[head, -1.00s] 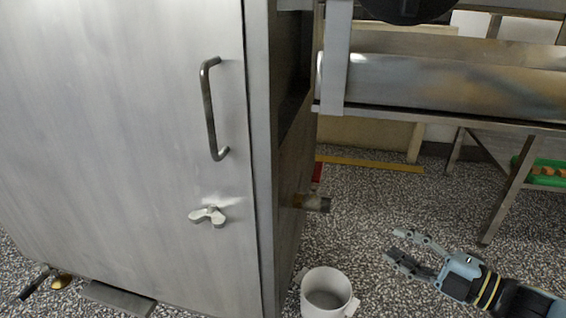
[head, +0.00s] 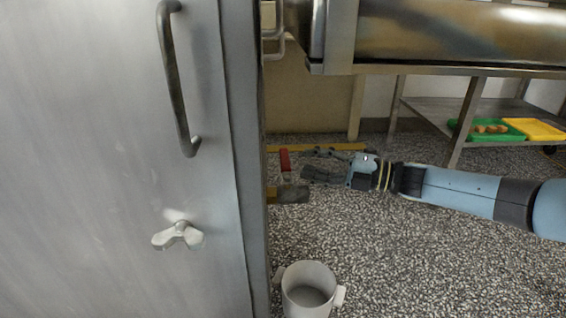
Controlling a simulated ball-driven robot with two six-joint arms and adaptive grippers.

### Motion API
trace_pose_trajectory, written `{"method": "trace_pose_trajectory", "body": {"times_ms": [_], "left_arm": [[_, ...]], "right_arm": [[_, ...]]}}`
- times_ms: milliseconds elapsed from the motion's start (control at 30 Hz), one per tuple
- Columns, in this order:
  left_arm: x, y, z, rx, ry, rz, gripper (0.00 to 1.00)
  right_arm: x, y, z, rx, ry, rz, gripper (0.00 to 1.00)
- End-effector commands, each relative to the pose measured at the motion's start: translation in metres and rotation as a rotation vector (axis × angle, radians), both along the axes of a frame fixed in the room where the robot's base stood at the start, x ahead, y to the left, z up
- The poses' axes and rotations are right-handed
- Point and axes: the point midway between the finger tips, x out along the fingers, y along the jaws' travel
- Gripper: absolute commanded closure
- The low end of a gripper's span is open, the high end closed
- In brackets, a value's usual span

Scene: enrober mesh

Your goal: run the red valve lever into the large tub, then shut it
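The red valve lever (head: 285,161) stands upright above a short horizontal outlet pipe (head: 290,194) at the side of the steel cabinet. A large pale tub (head: 307,288) stands on the floor below and in front of the pipe; the part of its inside that shows looks empty. My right gripper (head: 308,163) reaches in from the right, its fingers apart and pointing left, just to the right of the red lever. I cannot tell whether a fingertip touches the lever. My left gripper is not in view.
The steel cabinet door (head: 110,120) with its bar handle (head: 177,80) and wing knob (head: 179,234) fills the left. A steel trough (head: 450,35) hangs above my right arm. Green (head: 470,133) and yellow (head: 537,130) trays sit on a low shelf behind. Speckled floor is clear at right.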

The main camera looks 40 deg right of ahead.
Motion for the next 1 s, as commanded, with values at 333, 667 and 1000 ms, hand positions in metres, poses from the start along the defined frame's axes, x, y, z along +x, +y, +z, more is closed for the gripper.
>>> {"method": "trace_pose_trajectory", "body": {"times_ms": [333, 667, 1000], "left_arm": [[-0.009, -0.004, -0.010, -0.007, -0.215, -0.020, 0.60], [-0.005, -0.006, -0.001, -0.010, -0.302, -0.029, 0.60], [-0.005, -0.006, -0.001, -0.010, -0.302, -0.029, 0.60]], "right_arm": [[0.043, 0.032, -0.003, 0.002, 0.000, 0.000, 0.65], [0.056, 0.041, 0.000, 0.002, 0.000, -0.001, 0.65], [0.055, 0.040, 0.000, 0.002, 0.001, -0.001, 0.86]]}}
